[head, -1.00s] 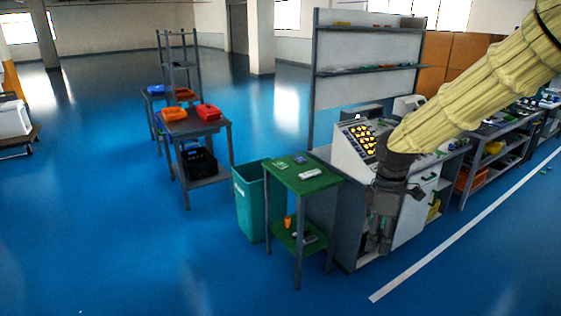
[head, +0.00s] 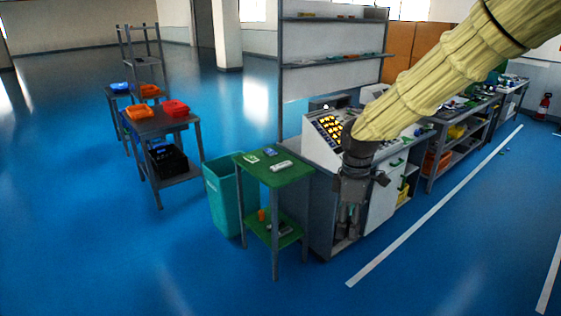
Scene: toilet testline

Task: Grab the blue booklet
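A small flat blue item (head: 270,152), which looks like the blue booklet, lies on the top of the small green table (head: 295,174). It is too small to make out in detail. A small green-and-white flat item (head: 251,158) lies to its left and a white object (head: 281,166) lies in front of it. My gripper (head: 347,232) hangs pointing down, to the right of the green table and lower in the picture than its top, apart from the booklet. It shows in front of the grey console cabinet. The gap between its fingers is not clear.
A teal bin (head: 222,196) stands left of the green table. The table's lower shelf (head: 262,230) holds an orange item and a dark one. The console (head: 322,135) stands close behind on the right. Open blue floor (head: 190,275) lies in front and to the left.

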